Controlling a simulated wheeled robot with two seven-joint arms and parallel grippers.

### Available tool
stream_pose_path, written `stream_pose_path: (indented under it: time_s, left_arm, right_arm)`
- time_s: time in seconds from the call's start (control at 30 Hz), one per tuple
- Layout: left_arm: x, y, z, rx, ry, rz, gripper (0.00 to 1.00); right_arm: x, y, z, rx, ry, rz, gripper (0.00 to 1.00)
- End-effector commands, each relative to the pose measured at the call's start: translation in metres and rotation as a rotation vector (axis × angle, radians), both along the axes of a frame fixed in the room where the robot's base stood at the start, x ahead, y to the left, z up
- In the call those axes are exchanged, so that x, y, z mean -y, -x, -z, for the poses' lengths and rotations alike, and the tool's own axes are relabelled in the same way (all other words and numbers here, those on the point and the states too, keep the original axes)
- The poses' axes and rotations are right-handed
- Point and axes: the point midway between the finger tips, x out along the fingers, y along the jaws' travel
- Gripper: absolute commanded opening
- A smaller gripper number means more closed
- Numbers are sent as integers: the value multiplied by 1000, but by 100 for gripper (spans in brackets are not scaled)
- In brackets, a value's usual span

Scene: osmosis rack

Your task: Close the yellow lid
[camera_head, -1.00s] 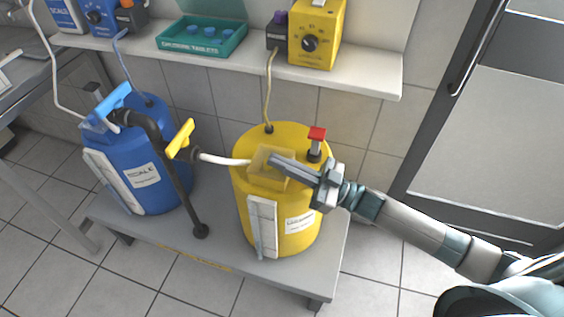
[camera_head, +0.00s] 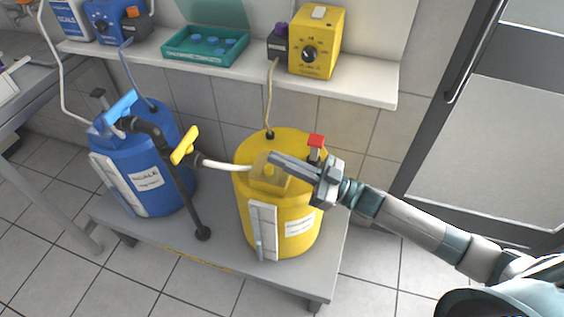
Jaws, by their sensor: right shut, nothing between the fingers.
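A yellow drum (camera_head: 281,208) stands on the right part of a low grey bench. On its top is a yellow box-like lid (camera_head: 269,174), and the end of a white hose meets it from the left. My right gripper (camera_head: 276,158) is shut and empty, with its fingertips at the top of this lid. The gripper covers part of the lid, so I cannot tell whether it touches or how far the lid is open. My left gripper is not in view.
A red-capped fitting (camera_head: 316,142) stands on the drum just behind my right gripper. A blue drum (camera_head: 145,172) with black pipe and a yellow valve handle (camera_head: 184,146) is at left. A shelf (camera_head: 350,88) with a yellow pump (camera_head: 317,42) hangs above.

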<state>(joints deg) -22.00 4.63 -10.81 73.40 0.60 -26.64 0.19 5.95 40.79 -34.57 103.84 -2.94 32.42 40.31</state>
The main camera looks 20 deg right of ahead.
Motion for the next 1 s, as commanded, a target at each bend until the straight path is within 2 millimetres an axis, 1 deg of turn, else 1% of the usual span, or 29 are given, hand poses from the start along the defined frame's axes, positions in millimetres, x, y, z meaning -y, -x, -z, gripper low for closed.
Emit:
stream_pose_path:
  time_s: [0.03, 0.07, 0.1, 0.2, 0.5, 0.6, 0.8, 1.0]
  left_arm:
    - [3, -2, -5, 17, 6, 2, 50]
    - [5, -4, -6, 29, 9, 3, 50]
    - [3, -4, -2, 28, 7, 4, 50]
    - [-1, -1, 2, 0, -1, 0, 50]
    - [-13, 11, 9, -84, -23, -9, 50]
    - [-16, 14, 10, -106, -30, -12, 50]
    - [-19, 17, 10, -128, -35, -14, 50]
    - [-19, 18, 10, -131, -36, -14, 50]
  right_arm:
    - [0, -1, -7, 0, 0, 0, 0]
    - [0, -2, -9, 1, 1, 0, 0]
    - [5, 1, -2, -3, 2, 1, 0]
    - [17, 10, 5, -3, 3, 1, 0]
    - [56, 37, 22, -2, 2, 0, 0]
    - [67, 44, 25, -2, 1, 1, 0]
    - [77, 51, 28, -1, 1, 0, 0]
    - [79, 52, 27, 1, 0, 0, 0]
